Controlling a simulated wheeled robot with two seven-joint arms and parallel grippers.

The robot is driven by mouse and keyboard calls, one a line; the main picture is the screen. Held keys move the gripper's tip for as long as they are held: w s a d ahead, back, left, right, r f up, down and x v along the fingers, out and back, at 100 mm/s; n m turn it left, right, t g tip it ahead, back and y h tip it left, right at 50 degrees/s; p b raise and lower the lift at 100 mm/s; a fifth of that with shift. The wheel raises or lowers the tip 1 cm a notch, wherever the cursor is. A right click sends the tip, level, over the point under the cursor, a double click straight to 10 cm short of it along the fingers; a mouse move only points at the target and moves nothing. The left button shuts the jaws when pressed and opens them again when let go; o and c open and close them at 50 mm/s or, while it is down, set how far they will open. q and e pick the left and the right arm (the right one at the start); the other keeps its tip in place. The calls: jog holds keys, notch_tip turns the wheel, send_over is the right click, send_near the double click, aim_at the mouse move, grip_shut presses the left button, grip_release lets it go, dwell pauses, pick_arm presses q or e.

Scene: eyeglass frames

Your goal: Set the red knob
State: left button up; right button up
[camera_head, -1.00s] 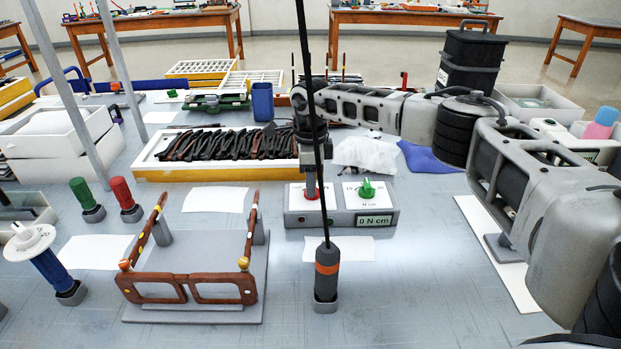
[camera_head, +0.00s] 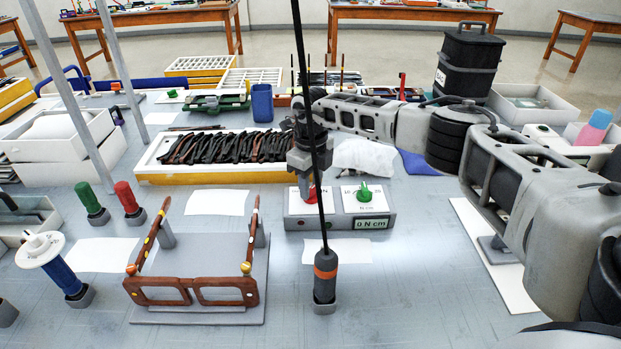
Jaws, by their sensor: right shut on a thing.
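The red knob (camera_head: 309,193) sits on the left half of a grey control box (camera_head: 338,222), partly hidden by my gripper. A green knob (camera_head: 364,193) stands on the right half, and the small display below it reads 0 N cm. My right gripper (camera_head: 305,186) comes down from above and is shut on the red knob. A thin black hanging cord passes in front of it and hides part of the fingers. My left gripper is not in view.
A hanging screwdriver (camera_head: 325,278) stands in front of the box. Brown eyeglass frames (camera_head: 190,290) rest on a grey stand at left. A tray of dark temple pieces (camera_head: 150,172) lies behind. Red and green handled tools (camera_head: 125,197) stand further left.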

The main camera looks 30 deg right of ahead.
aim_at(312, 187)
jog(key=shift+r+m+p, duration=0.1)
jog(key=shift+m+p, duration=0.3)
jog(key=shift+m, duration=1)
jog(key=o, duration=1)
notch_tip(312, 187, up, 16)
jog(key=b, duration=0.1)
